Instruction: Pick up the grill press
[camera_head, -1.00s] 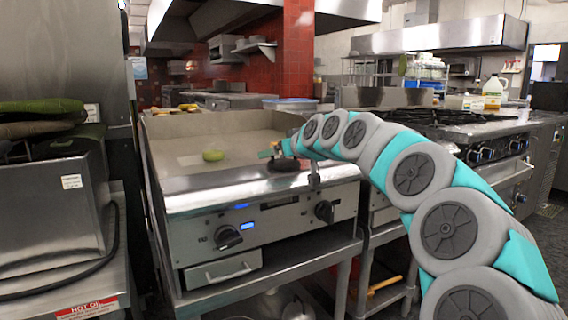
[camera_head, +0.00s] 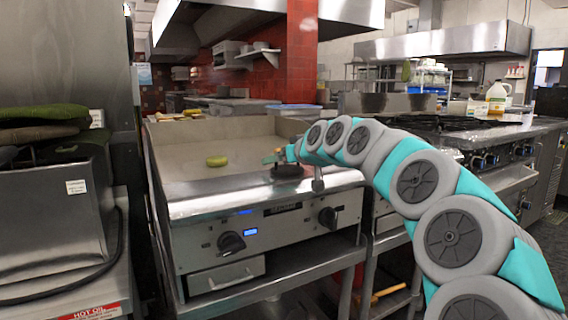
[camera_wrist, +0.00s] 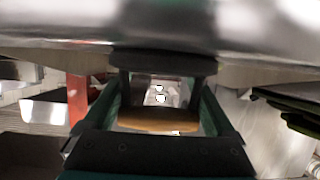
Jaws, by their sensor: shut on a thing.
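The grill press (camera_head: 287,171) is a small dark piece at the right front of the flat steel griddle (camera_head: 235,150). My gripper (camera_head: 276,158), with teal fingers, is at the press. In the wrist view, the two green fingers (camera_wrist: 160,108) lie either side of a brown handle (camera_wrist: 158,126), with a dark bar (camera_wrist: 160,64) beyond it. My gripper is shut on the grill press. My arm hides part of the area to the right. I cannot tell whether the press touches the griddle surface.
The griddle's front panel has knobs (camera_head: 231,243). A stove (camera_head: 470,130) stands to the right, and a steel box (camera_head: 55,215) at the left. The griddle's left half is mostly clear.

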